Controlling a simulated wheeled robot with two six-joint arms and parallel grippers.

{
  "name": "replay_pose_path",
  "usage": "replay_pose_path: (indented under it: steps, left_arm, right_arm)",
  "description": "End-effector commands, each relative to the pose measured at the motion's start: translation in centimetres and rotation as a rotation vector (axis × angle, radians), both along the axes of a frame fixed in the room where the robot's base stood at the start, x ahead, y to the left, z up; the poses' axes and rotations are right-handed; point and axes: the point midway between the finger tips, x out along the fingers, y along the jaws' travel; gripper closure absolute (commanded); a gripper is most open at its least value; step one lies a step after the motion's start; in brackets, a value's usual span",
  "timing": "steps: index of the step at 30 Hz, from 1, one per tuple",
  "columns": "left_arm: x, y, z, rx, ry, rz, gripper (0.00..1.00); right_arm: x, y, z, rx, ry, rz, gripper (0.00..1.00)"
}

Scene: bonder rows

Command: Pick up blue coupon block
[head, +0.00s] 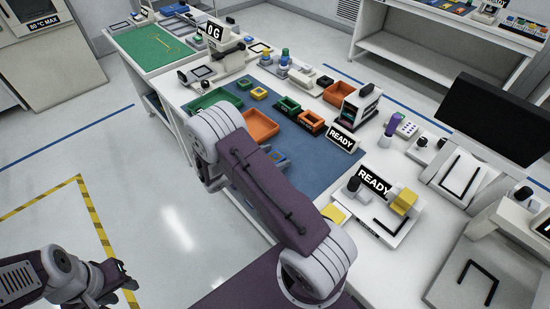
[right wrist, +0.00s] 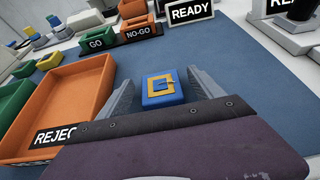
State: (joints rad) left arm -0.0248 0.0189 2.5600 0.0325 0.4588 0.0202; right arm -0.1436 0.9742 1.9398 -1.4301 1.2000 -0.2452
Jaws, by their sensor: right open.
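The blue coupon block (right wrist: 174,100), with a yellow square outline on top, rests on the blue mat (right wrist: 228,65). In the right wrist view my right gripper (right wrist: 159,80) is open, with one finger on each side of the block.
An orange tray labelled REJECT (right wrist: 85,103) lies just left of my right gripper. Small green GO (right wrist: 97,43) and orange NO-GO (right wrist: 137,32) bins and a READY sign (right wrist: 190,11) stand beyond. A fixture with a yellow block (head: 404,202) is at the right. Bare mat lies right of the block.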

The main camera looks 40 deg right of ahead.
Motion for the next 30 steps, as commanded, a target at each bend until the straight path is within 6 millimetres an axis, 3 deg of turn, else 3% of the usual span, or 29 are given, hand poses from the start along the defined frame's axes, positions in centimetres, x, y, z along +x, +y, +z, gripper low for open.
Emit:
replay_pose_path:
  steps: [6, 13, 23, 30]
  left_arm:
    - [0.0, 0.0, 0.0, 0.0, 0.0, 0.0, 0.64]
    - [0.0, 0.0, 0.0, 0.0, 0.0, 0.0, 0.64]
    - [0.0, 0.0, 0.0, 0.0, 0.0, 0.0, 0.64]
    - [0.0, 0.0, 0.2, 0.0, 0.0, 0.0, 0.64]
  right_arm:
    - [0.1, -0.1, 0.0, 0.0, -0.001, 0.002, 0.26]
    - [0.1, -0.1, 0.0, 0.0, 0.0, 0.001, 0.9]
    - [0.1, -0.1, 0.6, 0.001, -0.003, 0.001, 0.92]
    - [0.2, -0.1, 4.4, 0.001, -0.007, 0.001, 0.92]
